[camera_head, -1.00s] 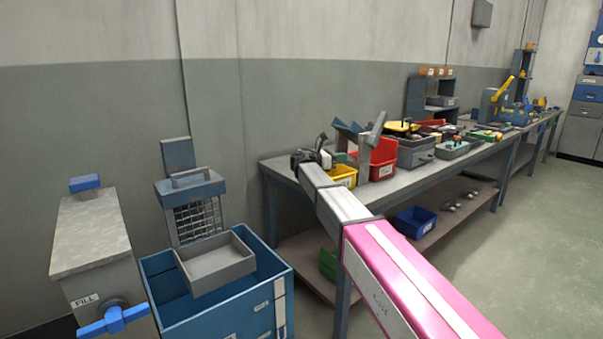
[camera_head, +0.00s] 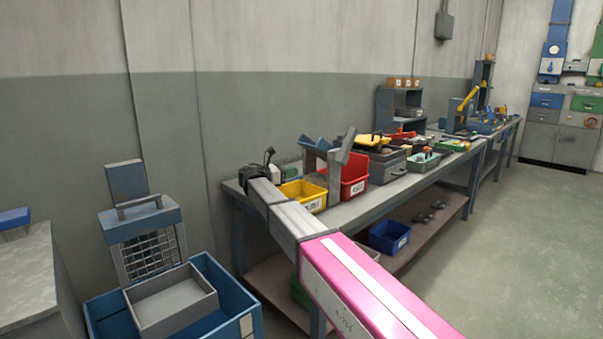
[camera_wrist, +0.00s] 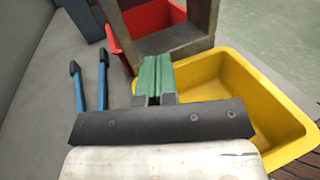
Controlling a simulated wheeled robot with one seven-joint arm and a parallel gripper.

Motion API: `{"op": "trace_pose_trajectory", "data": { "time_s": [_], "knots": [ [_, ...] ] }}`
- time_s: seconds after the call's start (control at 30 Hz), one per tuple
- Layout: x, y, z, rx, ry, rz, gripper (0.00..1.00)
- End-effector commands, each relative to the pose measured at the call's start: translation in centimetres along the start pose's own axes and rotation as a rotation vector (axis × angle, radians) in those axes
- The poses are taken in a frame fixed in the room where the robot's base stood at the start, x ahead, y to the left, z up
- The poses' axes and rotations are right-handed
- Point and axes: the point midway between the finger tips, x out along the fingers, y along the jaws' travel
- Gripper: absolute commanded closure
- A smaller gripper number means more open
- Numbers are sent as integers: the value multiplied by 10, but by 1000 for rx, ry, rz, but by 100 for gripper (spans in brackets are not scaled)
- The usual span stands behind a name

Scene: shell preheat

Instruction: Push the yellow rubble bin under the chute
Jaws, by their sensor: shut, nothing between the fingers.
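The yellow rubble bin (camera_head: 303,195) sits near the front of the bench, in front of the chute (camera_head: 326,152) and its grey stand. In the wrist view the yellow bin (camera_wrist: 265,85) is to the right of my gripper (camera_wrist: 153,78). The green fingers are shut together with nothing between them, over or beside the bin's left rim; I cannot tell whether they touch it. The grey stand (camera_wrist: 172,42) rises just beyond the fingertips. In the head view my arm hides part of the bin's near side, and the fingertips are not clear.
A red bin (camera_head: 354,176) stands behind the stand. Blue-handled tools (camera_wrist: 78,86) lie on the bench (camera_head: 355,209) left of the fingers. A blue cabinet with a grey tray (camera_head: 172,303) stands at the lower left. The floor (camera_head: 500,240) at right is clear.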

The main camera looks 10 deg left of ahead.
Motion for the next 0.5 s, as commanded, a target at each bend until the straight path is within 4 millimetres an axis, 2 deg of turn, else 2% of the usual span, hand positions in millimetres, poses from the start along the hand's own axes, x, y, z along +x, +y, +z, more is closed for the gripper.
{"op": "trace_pose_trajectory", "data": {
  "time_s": [0.03,0.5],
  "knots": [
    [-11,1,0,0,0,2,100],
    [-99,1,0,0,0,2,100]
  ]
}}
